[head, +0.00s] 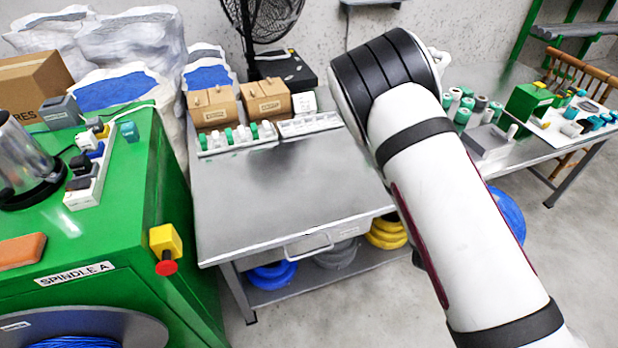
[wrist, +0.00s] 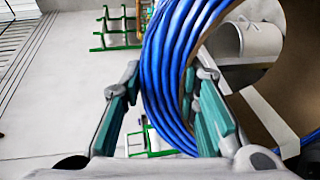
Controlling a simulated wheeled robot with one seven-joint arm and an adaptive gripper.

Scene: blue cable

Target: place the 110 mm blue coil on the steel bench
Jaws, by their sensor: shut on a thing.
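The blue coil (wrist: 178,75) fills the upper middle of the wrist view, its cable turns running between the two teal-padded fingers. My gripper (wrist: 167,78) is shut on its wound rim. The coil's upper part runs out of frame. In the head view my arm hides the gripper. A curved blue piece (head: 510,212) shows just right of the arm there; I cannot tell if it is the held coil. The steel bench (head: 290,190) stands in the middle of the head view, with a wide bare top in front.
Cardboard bins (head: 212,107) and a rack of small green and white parts (head: 238,137) line the bench's back. Coils (head: 272,275) lie on its lower shelf. A green machine (head: 150,190) stands close at left. A cluttered second tabletop (head: 490,145) is at right.

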